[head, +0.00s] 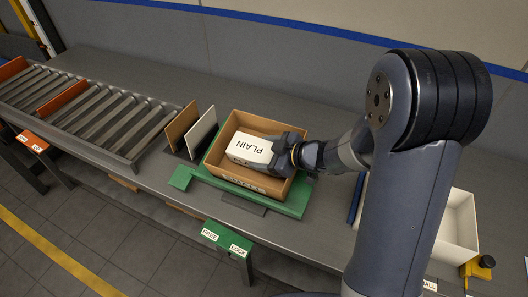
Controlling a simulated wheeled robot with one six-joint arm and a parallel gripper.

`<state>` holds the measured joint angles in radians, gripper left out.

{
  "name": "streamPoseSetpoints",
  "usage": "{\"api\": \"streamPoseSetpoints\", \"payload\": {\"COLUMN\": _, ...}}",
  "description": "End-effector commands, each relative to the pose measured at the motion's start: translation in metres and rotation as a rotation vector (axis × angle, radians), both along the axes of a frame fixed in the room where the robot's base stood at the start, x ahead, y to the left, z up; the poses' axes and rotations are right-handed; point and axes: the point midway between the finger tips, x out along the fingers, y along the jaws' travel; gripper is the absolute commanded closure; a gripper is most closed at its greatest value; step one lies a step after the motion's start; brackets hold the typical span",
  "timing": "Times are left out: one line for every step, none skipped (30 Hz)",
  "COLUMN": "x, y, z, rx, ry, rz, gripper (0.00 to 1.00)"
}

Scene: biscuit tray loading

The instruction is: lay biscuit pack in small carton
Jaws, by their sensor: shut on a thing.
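The biscuit pack (252,146), a white block marked PLAIN, is in my gripper (280,151). My gripper comes from the right and is shut on the pack's right end. The pack is within the outline of an open brown carton (250,183). I cannot tell whether it touches the carton's floor. The carton sits on a green plate (293,208), and the print on its front wall is too small to read surely. My gripper hides part of the carton's right side.
A roller conveyor (85,105) with orange dividers lies at left. Brown and white upright panels (201,128) stand just left of the carton. Green FREE and LOCK tabs (228,240) are at the front edge. A white open box (458,222) is at right, partly behind my arm.

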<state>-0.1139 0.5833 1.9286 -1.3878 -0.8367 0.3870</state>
Motion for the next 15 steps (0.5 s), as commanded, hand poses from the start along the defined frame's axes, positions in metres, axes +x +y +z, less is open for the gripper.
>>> {"api": "streamPoseSetpoints", "payload": {"x": 0.0002, "y": -0.0002, "z": -0.0009, "rx": -0.001, "ry": 0.0, "rz": 0.0, "gripper": 0.59}}
{"api": "streamPoseSetpoints", "payload": {"x": 0.0001, "y": -0.0003, "z": -0.001, "rx": -0.001, "ry": 0.0, "rz": 0.0, "gripper": 0.59}}
{"api": "streamPoseSetpoints", "payload": {"x": 0.0001, "y": -0.0003, "z": -0.001, "rx": -0.001, "ry": 0.0, "rz": 0.0, "gripper": 0.59}}
{"api": "streamPoseSetpoints", "payload": {"x": 0.0001, "y": -0.0003, "z": -0.0011, "rx": -0.001, "ry": 0.0, "rz": 0.0, "gripper": 0.59}}
{"api": "streamPoseSetpoints", "payload": {"x": 0.0001, "y": -0.0003, "z": -0.0011, "rx": -0.001, "ry": 0.0, "rz": 0.0, "gripper": 0.59}}
{"api": "streamPoseSetpoints", "payload": {"x": 0.0, "y": -0.0003, "z": -0.0012, "rx": -0.002, "ry": 0.001, "rz": -0.001, "gripper": 0.59}}
{"api": "streamPoseSetpoints", "payload": {"x": 0.0, "y": -0.0004, "z": -0.0013, "rx": -0.002, "ry": 0.001, "rz": -0.001, "gripper": 0.59}}
{"api": "streamPoseSetpoints", "payload": {"x": 0.0, "y": -0.0004, "z": -0.0013, "rx": -0.002, "ry": 0.001, "rz": -0.001, "gripper": 0.59}}
{"api": "streamPoseSetpoints", "payload": {"x": 0.0, "y": -0.0004, "z": -0.0014, "rx": -0.002, "ry": 0.001, "rz": -0.001, "gripper": 0.59}}
{"api": "streamPoseSetpoints", "payload": {"x": 0.0, "y": -0.0005, "z": -0.0015, "rx": -0.002, "ry": 0.001, "rz": -0.001, "gripper": 0.59}}
{"api": "streamPoseSetpoints", "payload": {"x": -0.0001, "y": -0.0005, "z": -0.0017, "rx": -0.002, "ry": 0.001, "rz": 0.0, "gripper": 0.59}}
{"api": "streamPoseSetpoints", "payload": {"x": 0.0, "y": -0.0005, "z": -0.0022, "rx": -0.002, "ry": 0.001, "rz": 0.0, "gripper": 0.59}}
{"api": "streamPoseSetpoints", "payload": {"x": 0.0, "y": -0.0006, "z": -0.0023, "rx": -0.003, "ry": 0.001, "rz": 0.0, "gripper": 0.31}}
{"api": "streamPoseSetpoints", "payload": {"x": 0.0, "y": -0.0005, "z": -0.0022, "rx": -0.003, "ry": 0.001, "rz": 0.0, "gripper": 0.29}}
{"api": "streamPoseSetpoints", "payload": {"x": 0.0, "y": -0.0005, "z": -0.0022, "rx": -0.003, "ry": 0.001, "rz": 0.0, "gripper": 0.25}}
